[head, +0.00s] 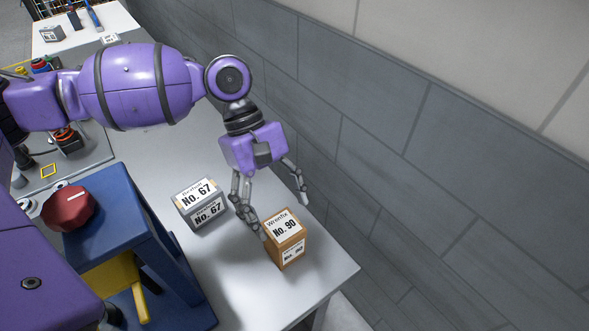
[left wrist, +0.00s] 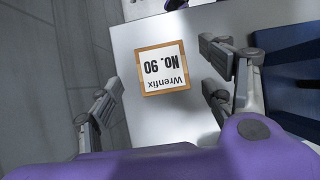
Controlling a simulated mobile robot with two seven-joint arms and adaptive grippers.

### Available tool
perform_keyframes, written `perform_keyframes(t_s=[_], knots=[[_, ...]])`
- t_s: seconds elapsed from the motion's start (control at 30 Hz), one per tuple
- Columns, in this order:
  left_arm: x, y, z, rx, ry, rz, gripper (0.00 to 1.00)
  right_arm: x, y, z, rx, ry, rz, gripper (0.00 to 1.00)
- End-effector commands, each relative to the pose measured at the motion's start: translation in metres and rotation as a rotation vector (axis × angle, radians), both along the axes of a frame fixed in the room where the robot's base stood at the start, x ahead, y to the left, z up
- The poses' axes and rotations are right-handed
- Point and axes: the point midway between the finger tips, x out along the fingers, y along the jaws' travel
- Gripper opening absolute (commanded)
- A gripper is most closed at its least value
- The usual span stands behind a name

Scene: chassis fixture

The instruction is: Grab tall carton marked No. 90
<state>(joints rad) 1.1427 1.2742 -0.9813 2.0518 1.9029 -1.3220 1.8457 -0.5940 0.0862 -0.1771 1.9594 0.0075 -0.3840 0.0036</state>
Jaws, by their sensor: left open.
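The tall orange-brown carton marked No. 90 (head: 287,249) stands upright on the white table near its front right corner. Its white top label reads "Wrenfix No. 90". My left gripper (head: 280,219) is open, its fingers pointing down beside and above the far side of the carton in the head view. In the left wrist view the carton's top (left wrist: 163,68) lies ahead of the open fingers, a little above the midpoint between them, with nothing held. My right gripper is not in view.
A grey box marked No. 67 (head: 201,206) stands on the table left of the gripper. A blue fixture (head: 128,218) with a red knob (head: 69,209) and yellow part (head: 116,284) is at the left. A grey wall (head: 400,160) runs along the right.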

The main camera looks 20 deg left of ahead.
Motion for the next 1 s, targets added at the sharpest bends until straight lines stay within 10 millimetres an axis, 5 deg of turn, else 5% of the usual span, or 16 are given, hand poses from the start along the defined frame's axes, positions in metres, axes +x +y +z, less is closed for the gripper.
perform_keyframes(t_s=[0.3,0.67,1.0], knots=[[-0.012,-0.012,-0.042,-0.001,0.002,0.001,0.74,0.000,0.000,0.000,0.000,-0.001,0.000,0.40],[-0.015,-0.015,-0.050,0.000,-0.001,0.003,0.72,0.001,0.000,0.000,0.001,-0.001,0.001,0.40],[-0.015,-0.015,-0.050,0.000,-0.001,0.003,0.28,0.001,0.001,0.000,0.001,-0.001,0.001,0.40]])
